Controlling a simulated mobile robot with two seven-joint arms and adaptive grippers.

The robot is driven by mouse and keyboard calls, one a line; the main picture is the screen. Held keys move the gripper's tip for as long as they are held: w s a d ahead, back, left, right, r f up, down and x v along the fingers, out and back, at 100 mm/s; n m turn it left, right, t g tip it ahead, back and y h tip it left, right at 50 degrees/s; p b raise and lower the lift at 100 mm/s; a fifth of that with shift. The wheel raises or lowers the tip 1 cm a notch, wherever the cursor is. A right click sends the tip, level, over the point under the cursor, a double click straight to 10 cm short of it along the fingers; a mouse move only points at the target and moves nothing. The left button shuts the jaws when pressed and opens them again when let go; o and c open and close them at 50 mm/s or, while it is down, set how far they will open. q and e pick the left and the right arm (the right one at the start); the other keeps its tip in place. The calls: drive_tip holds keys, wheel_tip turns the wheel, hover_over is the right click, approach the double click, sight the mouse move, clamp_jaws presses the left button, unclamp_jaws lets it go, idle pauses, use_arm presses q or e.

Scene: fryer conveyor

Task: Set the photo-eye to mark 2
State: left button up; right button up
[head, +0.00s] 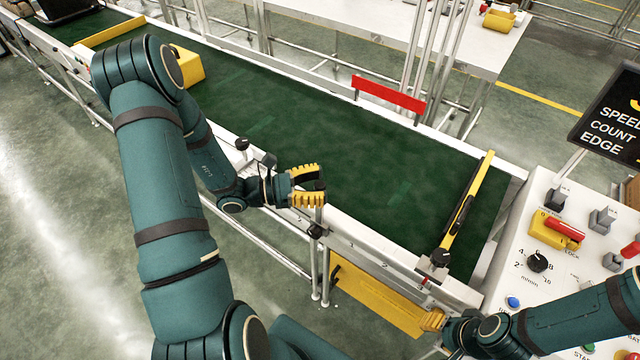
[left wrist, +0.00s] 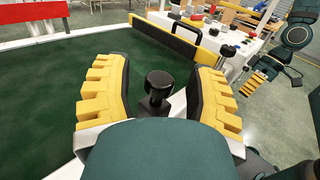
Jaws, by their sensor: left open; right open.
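What looks like the photo-eye is a small black fixture with a post (head: 317,231) on the conveyor's near rail; its upper part is partly hidden by my left gripper. My left gripper (head: 315,186) is open beside the post's top, its yellow fingers pointing right along the rail. In the left wrist view, a black knob on a black block (left wrist: 159,84) stands between the two open fingers (left wrist: 158,100), apart from both. Small marks run along the near rail, too small to read surely. My right gripper (head: 433,320) is open, low in front of the control panel.
The green conveyor belt (head: 320,140) carries a yellow block (head: 188,66) at far left. A yellow-black bar (head: 465,210) crosses its right end. A red plate (head: 388,93) stands on the far rail. The white control panel (head: 535,215) with knobs and buttons is at right.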

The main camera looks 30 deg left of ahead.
use_arm(q)
drive_tip(key=shift+w+d, duration=0.15)
drive_tip(key=shift+d, duration=0.05)
clamp_jaws()
drive_tip(key=a, duration=0.8)
drive_tip(key=shift+w, duration=0.3)
unclamp_jaws()
drive_tip(key=shift+a, duration=0.1)
